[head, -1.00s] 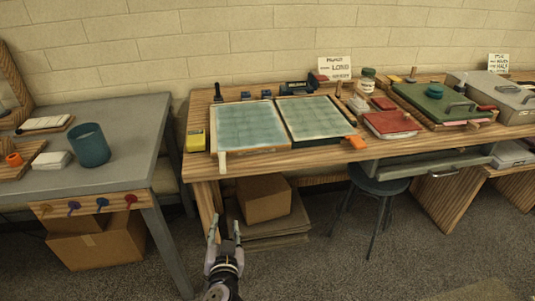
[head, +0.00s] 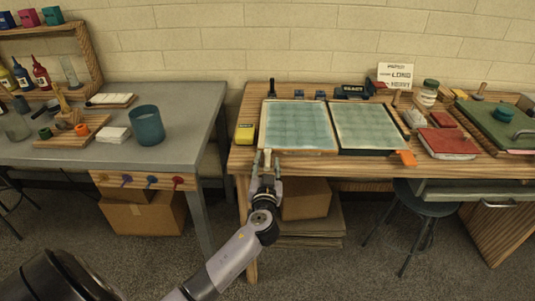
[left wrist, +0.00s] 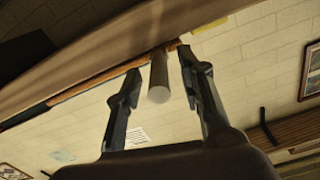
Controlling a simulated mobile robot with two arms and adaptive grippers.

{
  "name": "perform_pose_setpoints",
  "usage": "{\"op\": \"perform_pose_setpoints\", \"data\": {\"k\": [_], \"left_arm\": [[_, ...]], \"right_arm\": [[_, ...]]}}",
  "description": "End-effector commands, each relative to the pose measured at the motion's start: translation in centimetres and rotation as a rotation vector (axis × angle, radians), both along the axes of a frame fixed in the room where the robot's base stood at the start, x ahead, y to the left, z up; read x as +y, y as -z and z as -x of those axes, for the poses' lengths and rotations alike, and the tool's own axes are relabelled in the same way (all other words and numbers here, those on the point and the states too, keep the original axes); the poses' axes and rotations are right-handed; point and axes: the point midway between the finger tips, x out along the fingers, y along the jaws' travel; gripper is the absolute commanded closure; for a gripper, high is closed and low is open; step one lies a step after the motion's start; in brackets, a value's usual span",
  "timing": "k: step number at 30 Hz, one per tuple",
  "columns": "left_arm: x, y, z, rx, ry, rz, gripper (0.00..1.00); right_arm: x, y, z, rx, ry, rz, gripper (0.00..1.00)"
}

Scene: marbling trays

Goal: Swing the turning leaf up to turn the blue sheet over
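The turning leaf is the left wooden-framed panel (head: 335,149) on the wooden bench, lying flat with a blue-green sheet (head: 298,125) on it. A pale round handle (left wrist: 158,80) sticks out from its front left edge. My left gripper (head: 266,161) is at that edge; in the left wrist view its fingers (left wrist: 160,66) stand apart on either side of the handle, with a gap visible on both sides. The handle is mostly hidden by the gripper in the head view. My right gripper is not in view.
A second framed panel (head: 367,127) lies flat beside the leaf, with an orange tab (head: 406,158) at its front right. A yellow box (head: 245,133) stands left of the leaf. A grey table (head: 185,130) stands left, across a gap.

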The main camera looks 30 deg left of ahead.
Motion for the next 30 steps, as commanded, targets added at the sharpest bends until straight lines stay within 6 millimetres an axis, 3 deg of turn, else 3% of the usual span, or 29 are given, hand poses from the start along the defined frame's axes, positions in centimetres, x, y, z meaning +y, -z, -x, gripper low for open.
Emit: {"op": "perform_pose_setpoints", "data": {"k": [6, 18, 30], "left_arm": [[1.4, -0.1, -2.4, 0.001, 0.001, -0.001, 0.65], [1.8, 0.1, -2.9, 0.001, 0.001, 0.001, 0.65], [1.8, 0.1, -2.9, 0.001, 0.0, 0.001, 0.92]], "right_arm": [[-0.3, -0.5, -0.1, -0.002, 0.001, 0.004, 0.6], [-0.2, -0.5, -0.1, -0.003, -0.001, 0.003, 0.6], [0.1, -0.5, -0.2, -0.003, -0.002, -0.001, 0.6]]}}
